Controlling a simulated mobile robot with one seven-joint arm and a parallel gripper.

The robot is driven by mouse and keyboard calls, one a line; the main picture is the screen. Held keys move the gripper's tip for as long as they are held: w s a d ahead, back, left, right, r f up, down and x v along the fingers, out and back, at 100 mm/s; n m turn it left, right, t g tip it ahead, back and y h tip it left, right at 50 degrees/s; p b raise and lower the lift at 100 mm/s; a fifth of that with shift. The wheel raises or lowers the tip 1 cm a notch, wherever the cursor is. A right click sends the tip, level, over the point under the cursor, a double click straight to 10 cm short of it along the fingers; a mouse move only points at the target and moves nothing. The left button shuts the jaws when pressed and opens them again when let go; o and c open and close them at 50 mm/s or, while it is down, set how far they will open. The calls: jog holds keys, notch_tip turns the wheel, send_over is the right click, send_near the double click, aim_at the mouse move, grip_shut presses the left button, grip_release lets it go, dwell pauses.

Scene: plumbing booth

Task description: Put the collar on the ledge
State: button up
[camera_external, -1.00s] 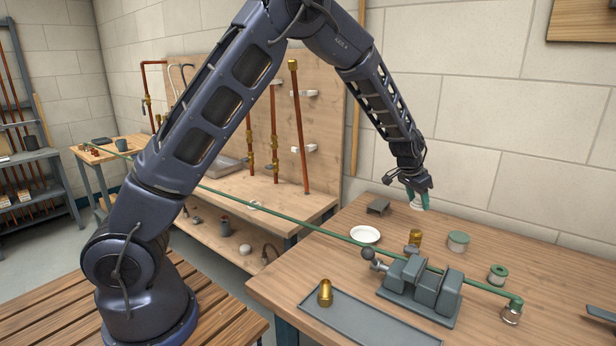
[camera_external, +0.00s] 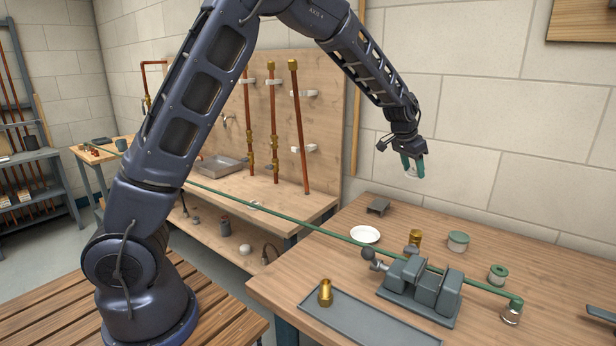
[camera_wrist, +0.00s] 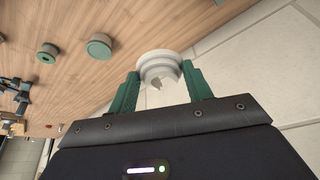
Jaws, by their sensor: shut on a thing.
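My gripper (camera_external: 412,170) is raised above the back of the workbench. Its green fingers are shut on a white, stepped ring-shaped piece that looks like the collar (camera_wrist: 160,66). The collar also shows as a small pale shape below the fingers in the external view (camera_external: 411,174). It is clear of the bench top. A wooden shelf (camera_external: 228,182) juts out below the upright pipe board and may be the ledge; I cannot tell for certain.
A long green rod (camera_external: 290,223) crosses above the bench edge.

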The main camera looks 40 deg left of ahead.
jog(key=w+a+f+n, duration=0.1)
jog(key=a+f, duration=0.2)
jog(key=a, duration=0.7)
jog(key=a+f+n, duration=0.1)
jog(key=a+f, duration=0.2)
jog(key=a, duration=0.8)
notch_tip(320, 180, up, 2)
jog(key=n+y, duration=0.5)
jog(key=n, duration=0.8)
send_over(231, 194)
jog(key=shift+s+d+g, duration=0.25)
jog(key=shift+s+g, duration=0.05)
jog(key=shift+s, duration=0.1)
notch_tip(231, 194, down, 20)
jog(key=shift+r, duration=0.1)
jog(key=o, duration=1)
jog(key=shift+c, duration=0.2)
